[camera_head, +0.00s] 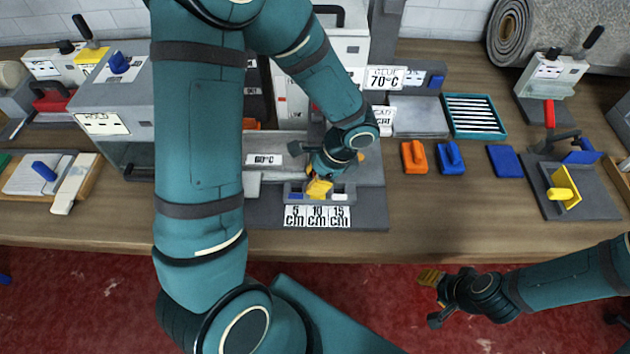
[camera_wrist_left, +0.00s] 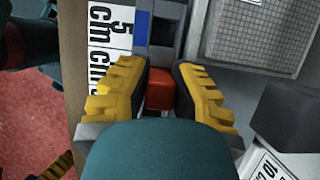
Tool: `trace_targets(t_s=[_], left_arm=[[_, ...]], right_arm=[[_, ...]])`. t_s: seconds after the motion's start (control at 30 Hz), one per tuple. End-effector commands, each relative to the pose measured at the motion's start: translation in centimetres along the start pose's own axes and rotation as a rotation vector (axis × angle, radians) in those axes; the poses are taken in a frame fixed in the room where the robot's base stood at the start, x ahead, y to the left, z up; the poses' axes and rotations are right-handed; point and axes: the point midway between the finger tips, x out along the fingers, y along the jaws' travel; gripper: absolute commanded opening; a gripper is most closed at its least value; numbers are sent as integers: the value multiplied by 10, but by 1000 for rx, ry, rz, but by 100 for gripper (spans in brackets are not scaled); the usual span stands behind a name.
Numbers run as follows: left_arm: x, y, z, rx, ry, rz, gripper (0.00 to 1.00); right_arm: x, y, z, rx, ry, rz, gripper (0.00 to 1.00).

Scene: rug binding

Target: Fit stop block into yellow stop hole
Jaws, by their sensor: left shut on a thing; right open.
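The stop block (camera_wrist_left: 159,96) is red and sits between the yellow fingers of my left gripper (camera_wrist_left: 161,78) in the left wrist view. My left gripper (camera_head: 319,188) is shut on it, over the middle of the stop plate. The plate carries 5, 10 and 15 cm labels (camera_head: 317,216). A blue patch (camera_head: 296,196) marks its left end and a white patch (camera_head: 340,197) its right part. The yellow stop hole cannot be made out under the gripper, nor how deep the block sits. My right gripper (camera_head: 432,278) is open and empty, in front of the bench.
Orange (camera_head: 414,157) and blue (camera_head: 451,157) handled tools lie to the right. The bench front (camera_head: 440,225) is clear. A yellow-handled fixture (camera_head: 562,194) stands at far right.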

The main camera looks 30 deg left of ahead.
Motion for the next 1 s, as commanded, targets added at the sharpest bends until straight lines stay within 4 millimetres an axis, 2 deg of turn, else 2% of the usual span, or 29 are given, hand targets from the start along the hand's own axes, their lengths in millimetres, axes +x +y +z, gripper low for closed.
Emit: trace_targets(t_s=[0.07, 0.43, 0.47, 0.5, 0.87, 1.0], left_arm=[[7, 0, -2, 1, -1, 1, 0], [10, 0, -4, 0, 0, 0, 0], [10, 0, -4, 0, 0, 0, 30], [9, 0, -4, 0, 0, 0, 44], [7, 0, -3, -1, 0, 0, 44], [-7, -1, -2, -2, 2, -4, 44]], right_arm=[[2, 1, 1, 0, -2, 0, 47], [5, 2, 2, -1, -4, -1, 47], [5, 2, 2, -1, -5, -1, 47], [4, 2, 2, -1, -5, -1, 47], [2, 1, 2, -1, -3, 0, 47], [-2, -1, -1, 0, 1, 0, 47]])
